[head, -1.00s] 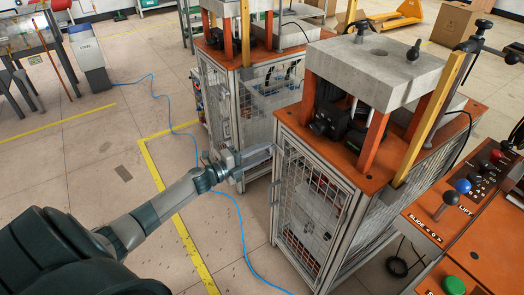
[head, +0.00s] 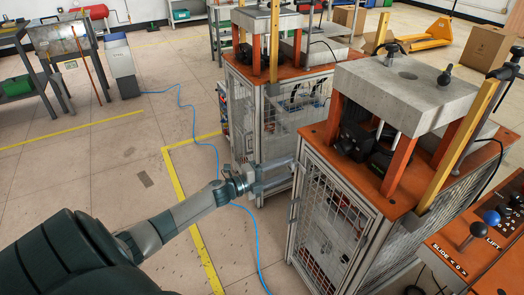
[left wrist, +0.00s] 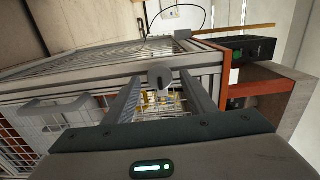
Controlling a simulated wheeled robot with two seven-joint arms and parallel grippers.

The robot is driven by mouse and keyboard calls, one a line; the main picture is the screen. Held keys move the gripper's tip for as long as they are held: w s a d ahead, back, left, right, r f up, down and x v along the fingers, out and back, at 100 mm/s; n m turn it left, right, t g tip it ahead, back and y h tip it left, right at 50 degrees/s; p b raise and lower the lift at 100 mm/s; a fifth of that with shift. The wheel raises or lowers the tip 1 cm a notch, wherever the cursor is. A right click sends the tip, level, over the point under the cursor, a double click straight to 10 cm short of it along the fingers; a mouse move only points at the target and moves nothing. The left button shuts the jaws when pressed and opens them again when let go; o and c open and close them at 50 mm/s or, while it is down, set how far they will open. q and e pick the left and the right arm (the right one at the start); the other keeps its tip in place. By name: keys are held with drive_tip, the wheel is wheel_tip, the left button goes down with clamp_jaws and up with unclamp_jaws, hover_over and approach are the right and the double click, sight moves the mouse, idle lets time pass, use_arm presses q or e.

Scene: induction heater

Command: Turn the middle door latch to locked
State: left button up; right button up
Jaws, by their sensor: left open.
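My left gripper (head: 278,172) reaches from the left to the near edge of the front cabinet's mesh door (head: 330,215). In the left wrist view the two fingers (left wrist: 160,98) are open, with a gap between them. A rounded grey latch knob (left wrist: 160,76) shows at the cabinet frame, in line with that gap and near the fingertips. I cannot tell whether the fingers touch it, nor which way the latch is turned. In the head view the latch is too small to make out at the fingertips. My right gripper is not in view.
A second heater cabinet (head: 240,105) stands close behind the gripper. A control panel with levers (head: 480,235) is at the right. A blue cable (head: 250,235) runs over the floor beside yellow lines.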

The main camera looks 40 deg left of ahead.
use_arm(q)
drive_tip(key=b+v, duration=0.1)
drive_tip(key=v, duration=1.6)
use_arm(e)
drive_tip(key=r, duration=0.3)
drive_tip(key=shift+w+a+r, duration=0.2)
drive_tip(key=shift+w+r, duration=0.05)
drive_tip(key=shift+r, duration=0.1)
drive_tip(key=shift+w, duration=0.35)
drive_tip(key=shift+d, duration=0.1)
